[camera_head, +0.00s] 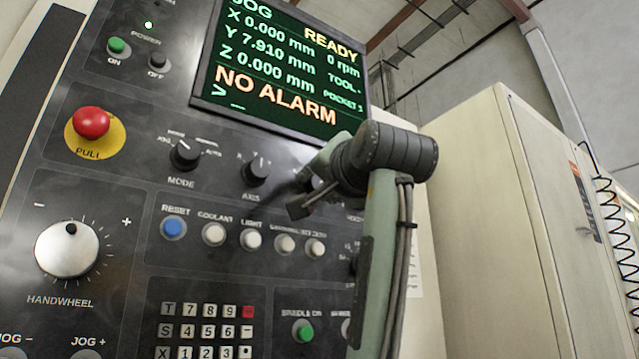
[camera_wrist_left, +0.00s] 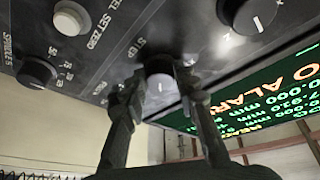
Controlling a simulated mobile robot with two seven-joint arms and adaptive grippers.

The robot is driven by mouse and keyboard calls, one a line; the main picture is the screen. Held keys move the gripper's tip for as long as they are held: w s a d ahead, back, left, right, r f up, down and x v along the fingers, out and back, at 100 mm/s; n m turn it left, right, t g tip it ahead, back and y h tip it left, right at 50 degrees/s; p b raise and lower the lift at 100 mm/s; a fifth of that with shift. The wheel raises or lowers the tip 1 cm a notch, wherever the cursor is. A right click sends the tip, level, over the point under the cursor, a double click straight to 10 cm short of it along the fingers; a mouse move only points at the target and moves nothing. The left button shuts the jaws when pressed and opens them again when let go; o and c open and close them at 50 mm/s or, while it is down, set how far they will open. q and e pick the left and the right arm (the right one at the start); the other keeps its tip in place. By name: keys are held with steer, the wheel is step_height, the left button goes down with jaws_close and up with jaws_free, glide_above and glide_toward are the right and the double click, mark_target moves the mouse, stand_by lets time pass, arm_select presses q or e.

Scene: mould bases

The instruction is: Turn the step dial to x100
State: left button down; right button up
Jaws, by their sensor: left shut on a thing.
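The step dial (camera_wrist_left: 160,88) is a round knob seen upside down in the left wrist view, beside the partly visible lettering "STEP". My left gripper (camera_wrist_left: 158,76) has one finger on each side of it and is shut on it. A pale mark shows on the knob's face, but the setting it points to cannot be read. In the head view my left gripper (camera_head: 304,188) is at the panel just right of the axis dial (camera_head: 256,172), and it mostly hides the step dial. My right gripper is not in view.
The panel also carries the mode dial (camera_head: 185,155), red stop button (camera_head: 91,122), handwheel (camera_head: 66,249), blue reset button (camera_head: 173,227) and a row of white buttons. The screen (camera_head: 285,75) above reads JOG, READY, NO ALARM. A beige cabinet (camera_head: 490,220) stands to the right.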

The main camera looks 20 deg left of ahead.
arm_select(q)
steer(key=c, duration=1.2)
jaws_free()
steer(key=shift+o, duration=0.2)
steer(key=shift+s+d, duration=0.1)
steer(key=v, duration=1.1)
steer(key=shift+s+d+f, duration=0.15)
steer(key=shift+s, duration=0.15)
